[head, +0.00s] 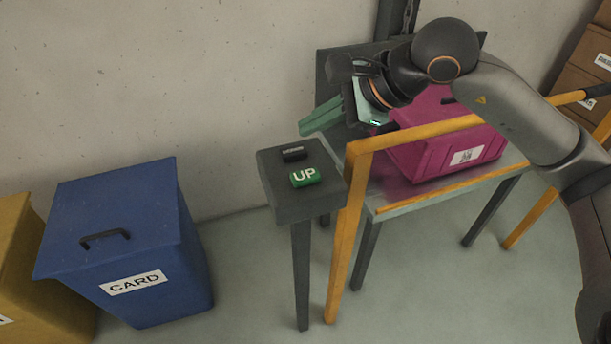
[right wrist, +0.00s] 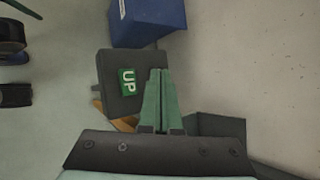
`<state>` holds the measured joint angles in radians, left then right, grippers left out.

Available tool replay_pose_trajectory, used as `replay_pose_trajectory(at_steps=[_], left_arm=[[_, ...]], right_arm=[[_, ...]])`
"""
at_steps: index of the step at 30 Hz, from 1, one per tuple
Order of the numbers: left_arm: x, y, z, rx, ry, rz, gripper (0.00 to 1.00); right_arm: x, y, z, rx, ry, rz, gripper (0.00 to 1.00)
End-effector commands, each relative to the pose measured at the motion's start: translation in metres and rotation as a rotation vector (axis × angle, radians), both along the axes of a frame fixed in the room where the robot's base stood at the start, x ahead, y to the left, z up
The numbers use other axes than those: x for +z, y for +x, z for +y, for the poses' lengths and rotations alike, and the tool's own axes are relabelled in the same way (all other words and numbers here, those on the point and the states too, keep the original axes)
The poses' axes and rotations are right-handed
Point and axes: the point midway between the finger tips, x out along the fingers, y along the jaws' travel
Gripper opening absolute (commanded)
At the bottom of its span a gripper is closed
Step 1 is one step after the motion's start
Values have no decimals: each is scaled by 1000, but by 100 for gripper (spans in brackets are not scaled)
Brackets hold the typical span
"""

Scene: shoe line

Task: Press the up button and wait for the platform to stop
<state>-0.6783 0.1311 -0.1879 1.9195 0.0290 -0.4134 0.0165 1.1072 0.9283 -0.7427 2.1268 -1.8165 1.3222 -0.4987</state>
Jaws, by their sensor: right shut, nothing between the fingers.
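The green UP button (head: 306,177) sits on top of a dark grey control box on a post (head: 275,203). It also shows in the right wrist view (right wrist: 129,82). My right gripper (head: 306,130) is shut and empty, its green fingers above and behind the box, apart from the button. In the right wrist view the fingertips (right wrist: 160,72) overlap the box's edge, to the right of the UP button. The platform (head: 440,195), with an orange front edge, carries a magenta crate (head: 445,152). My left gripper is not in view.
A second, black button (head: 293,154) lies behind the UP button. A yellow rail (head: 350,215) stands between the box and the platform. A blue CARD bin (head: 125,235) stands left, beside a yellow bin (head: 25,270). Cardboard boxes (head: 585,70) are far right.

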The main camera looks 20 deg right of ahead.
Motion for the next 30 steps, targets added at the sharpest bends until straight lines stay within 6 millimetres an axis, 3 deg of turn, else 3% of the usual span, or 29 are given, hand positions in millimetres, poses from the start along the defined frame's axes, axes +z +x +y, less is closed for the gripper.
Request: replay_pose_trajectory(at_steps=[3,12,18,30], left_arm=[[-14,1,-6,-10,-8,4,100],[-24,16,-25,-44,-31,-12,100],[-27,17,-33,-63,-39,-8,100],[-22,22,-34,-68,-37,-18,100]], right_arm=[[-24,0,0,0,-1,2,0],[-63,0,0,1,1,0,0],[-72,0,0,0,1,0,0],[-72,0,0,0,1,1,0]])
